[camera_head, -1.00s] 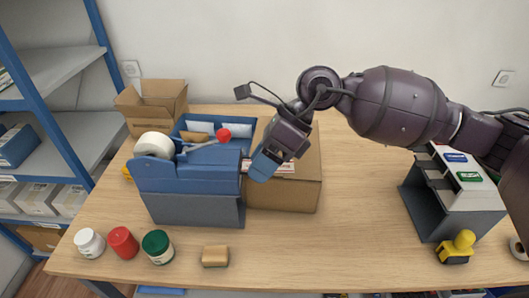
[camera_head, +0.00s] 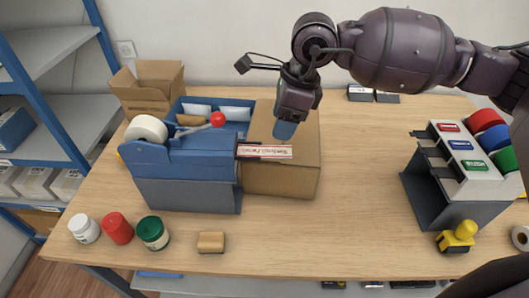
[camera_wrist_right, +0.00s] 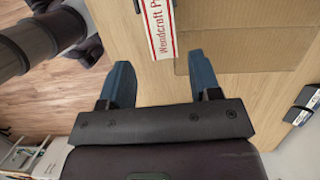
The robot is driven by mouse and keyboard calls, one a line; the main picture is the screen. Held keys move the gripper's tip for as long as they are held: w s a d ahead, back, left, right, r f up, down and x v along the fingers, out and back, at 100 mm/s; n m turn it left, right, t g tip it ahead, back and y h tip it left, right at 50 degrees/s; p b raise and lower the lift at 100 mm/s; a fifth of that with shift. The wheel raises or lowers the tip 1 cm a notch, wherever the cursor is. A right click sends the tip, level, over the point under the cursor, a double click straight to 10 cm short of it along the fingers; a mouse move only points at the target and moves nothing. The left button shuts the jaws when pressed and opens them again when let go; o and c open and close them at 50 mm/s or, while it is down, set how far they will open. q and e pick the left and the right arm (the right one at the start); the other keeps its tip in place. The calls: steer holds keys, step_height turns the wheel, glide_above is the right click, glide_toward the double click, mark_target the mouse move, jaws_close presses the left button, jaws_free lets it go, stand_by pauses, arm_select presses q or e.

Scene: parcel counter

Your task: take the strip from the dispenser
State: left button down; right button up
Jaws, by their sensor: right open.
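The dispenser (camera_head: 185,175) is a blue and grey block with a white roll (camera_head: 146,130) and a lever ending in a red ball, at the left of the table in the head view. A white strip (camera_head: 266,152) with red lettering sticks out from its right side, over the cardboard box. In the wrist view the strip (camera_wrist_right: 158,28) shows near the top, beyond my fingertips. My right gripper (camera_head: 284,130) is above the box, behind and right of the strip. In the wrist view my right gripper (camera_wrist_right: 160,68) is open and empty, apart from the strip. My left gripper is not in view.
The closed cardboard box (camera_head: 280,178) stands against the dispenser's right side. A blue bin (camera_head: 240,112) and an open carton (camera_head: 147,88) stand behind. Jars (camera_head: 118,228) and a sponge (camera_head: 211,242) are in front. A label rack (camera_head: 450,180) stands right; the table between is clear.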

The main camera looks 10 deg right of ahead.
mark_target(275, 151)
steer(key=x, duration=0.1)
steer(key=b+x, duration=0.1)
steer(key=x, duration=0.2)
steer(key=shift+s+d+f+b, duration=0.15)
steer(key=shift+d+f+b, duration=0.1)
steer(key=shift+d+b, duration=0.05)
steer(key=b+x, duration=0.2)
steer(key=shift+a+f, duration=0.1)
steer(key=shift+f, duration=0.2)
steer(key=shift+f+b, duration=0.2)
steer(key=shift+b, duration=0.2)
steer(key=shift+a, duration=0.1)
steer(key=c, duration=0.5)
steer(key=shift+o, duration=0.2)
